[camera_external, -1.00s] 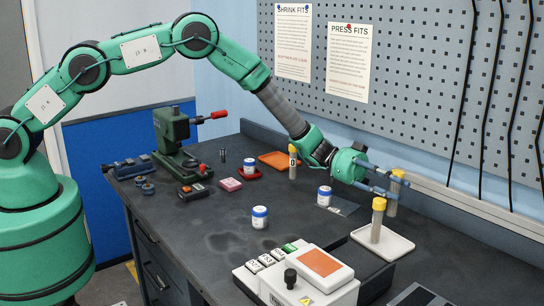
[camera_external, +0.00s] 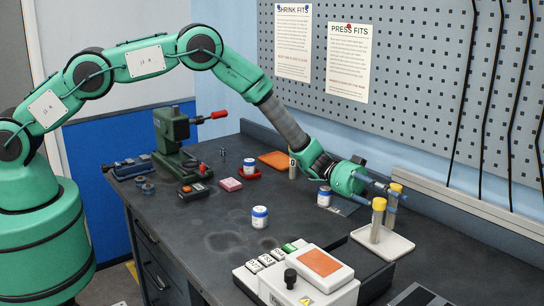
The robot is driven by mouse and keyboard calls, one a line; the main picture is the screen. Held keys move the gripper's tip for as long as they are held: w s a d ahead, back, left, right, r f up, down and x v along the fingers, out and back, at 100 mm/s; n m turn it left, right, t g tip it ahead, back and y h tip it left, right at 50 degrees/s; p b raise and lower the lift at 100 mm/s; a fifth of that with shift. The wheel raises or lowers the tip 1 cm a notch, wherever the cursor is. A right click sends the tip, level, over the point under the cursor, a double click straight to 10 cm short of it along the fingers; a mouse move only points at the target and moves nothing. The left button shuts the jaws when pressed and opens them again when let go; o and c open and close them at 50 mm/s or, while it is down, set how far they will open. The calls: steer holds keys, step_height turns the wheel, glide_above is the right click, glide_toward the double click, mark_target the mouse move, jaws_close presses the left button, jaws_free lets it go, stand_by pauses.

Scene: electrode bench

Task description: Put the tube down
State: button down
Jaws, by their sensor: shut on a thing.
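My gripper (camera_external: 388,190) reaches in from the left, low over the right part of the bench. The held tube is about upright, over the back part of a white tray (camera_external: 400,249). I cannot tell whether its foot touches the tray. A second yellow-capped tube (camera_external: 376,230) stands upright on the tray, in front of the held one and partly overlapping it in view. Another tube (camera_external: 293,170) stands further back, partly hidden by my wrist.
A white device with an orange panel (camera_external: 320,262) stands in front of the tray. A green press (camera_external: 175,135) is at the back left. The pegboard wall (camera_external: 430,90) rises behind.

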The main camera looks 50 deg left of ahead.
steer(key=shift+f, duration=0.45)
steer(key=c, duration=1.3)
jaws_free()
steer(key=shift+r, duration=0.1)
steer(key=shift+r, duration=0.4)
steer(key=shift+a+r+p, duration=0.15)
steer(key=shift+r+p, duration=0.05)
steer(key=shift+p, duration=0.1)
steer(key=shift+a+f, duration=0.1)
steer(key=shift+a, duration=3.5)
